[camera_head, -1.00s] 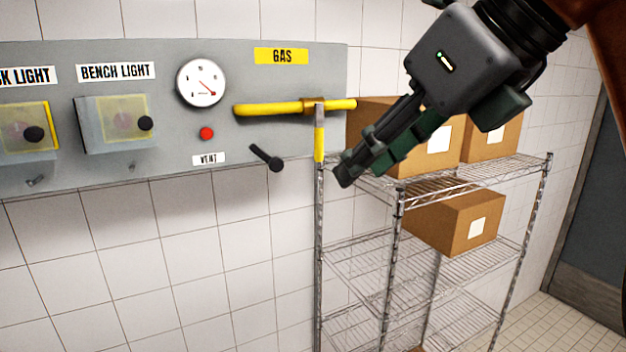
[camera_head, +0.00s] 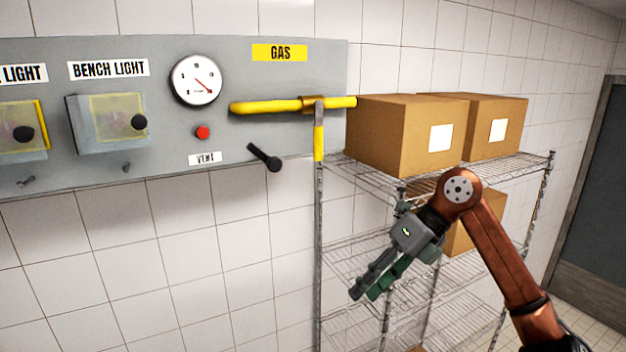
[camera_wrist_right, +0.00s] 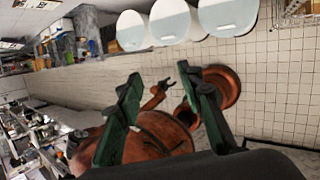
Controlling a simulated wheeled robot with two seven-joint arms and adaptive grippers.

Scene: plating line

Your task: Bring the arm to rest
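My right gripper (camera_head: 368,290) hangs in front of the wire shelf in the head view, pointing down and to the left. Its arm comes in from the lower right. In the right wrist view its two green fingers (camera_wrist_right: 160,80) stand apart with nothing held between them. It is apart from the wall panel (camera_head: 225,70) and the yellow gas handle (camera_head: 265,107). My left gripper does not show in the head view, and I cannot make it out among my orange arm parts in the wrist view.
The wire shelf (camera_head: 345,245) holds cardboard boxes, including a large one (camera_head: 390,135) on top and one (camera_head: 470,235) lower, partly behind my arm. A black lever (camera_head: 264,157) juts from the panel. The tiled wall (camera_head: 200,260) below the panel is clear.

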